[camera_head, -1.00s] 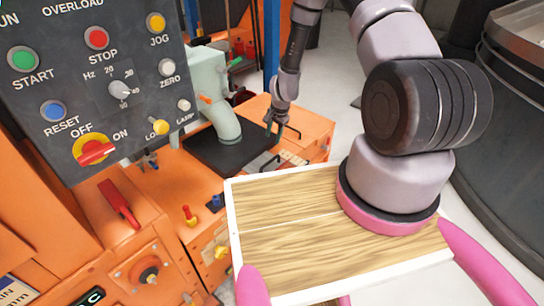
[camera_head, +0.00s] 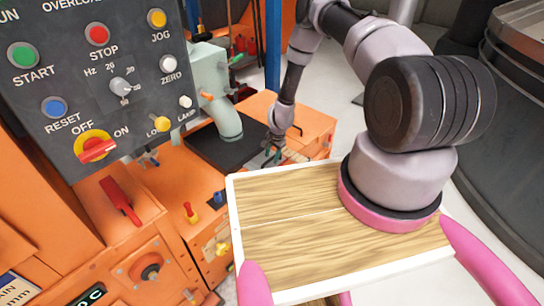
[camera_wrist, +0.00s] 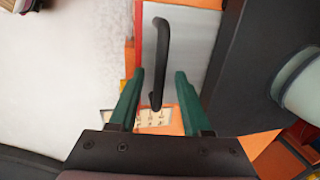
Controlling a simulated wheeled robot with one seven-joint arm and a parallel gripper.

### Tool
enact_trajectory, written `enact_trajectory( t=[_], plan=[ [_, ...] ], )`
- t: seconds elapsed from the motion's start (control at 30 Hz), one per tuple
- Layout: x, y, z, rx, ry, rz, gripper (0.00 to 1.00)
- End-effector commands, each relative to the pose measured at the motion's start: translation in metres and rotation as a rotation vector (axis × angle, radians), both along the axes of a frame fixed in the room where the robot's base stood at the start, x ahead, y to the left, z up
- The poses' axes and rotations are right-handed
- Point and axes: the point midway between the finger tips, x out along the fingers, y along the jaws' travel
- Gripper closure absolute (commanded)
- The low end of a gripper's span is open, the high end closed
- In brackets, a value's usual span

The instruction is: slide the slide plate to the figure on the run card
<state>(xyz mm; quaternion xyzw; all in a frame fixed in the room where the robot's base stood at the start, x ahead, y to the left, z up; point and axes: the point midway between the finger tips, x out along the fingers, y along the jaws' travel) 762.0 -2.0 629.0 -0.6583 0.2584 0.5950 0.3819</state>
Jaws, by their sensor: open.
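The slide plate is a grey metal plate (camera_wrist: 178,50) in the wrist view, with a black bar handle (camera_wrist: 161,58) on it. My gripper (camera_wrist: 160,75) is open, its two green fingers either side of the handle's near part in that view. I cannot tell whether the fingers are deep enough to surround it; neither appears to touch it. A pale scale strip with small marks (camera_wrist: 153,117) shows below the handle; its figures are too small to read. In the head view my gripper (camera_head: 272,153) is low over the orange housing. A partial card (camera_head: 16,288) ending in "mm" may be the run card.
A grey control panel (camera_head: 100,52) with buttons and knobs stands at the left. A pale green pipe (camera_head: 226,116) and black pad (camera_head: 213,150) lie beside my gripper. A large grey drum (camera_head: 515,140) is at the right. Pale floor is open behind my arm.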

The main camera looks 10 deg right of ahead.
Motion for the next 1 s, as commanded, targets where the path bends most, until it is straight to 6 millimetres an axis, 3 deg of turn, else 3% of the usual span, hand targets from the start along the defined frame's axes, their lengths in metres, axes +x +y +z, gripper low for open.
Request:
enact_trajectory(
  t=[0.23, 0.37, 1.0],
  plan=[
    [-0.0002, 0.0001, -0.0007, 0.0, 0.0, 0.0, 0.52],
    [-0.0002, 0.0001, -0.0006, 0.0, 0.0, 0.0, 1.0],
    [-0.0001, 0.0001, -0.0003, 0.0, 0.0, 0.0, 1.0]
  ],
)
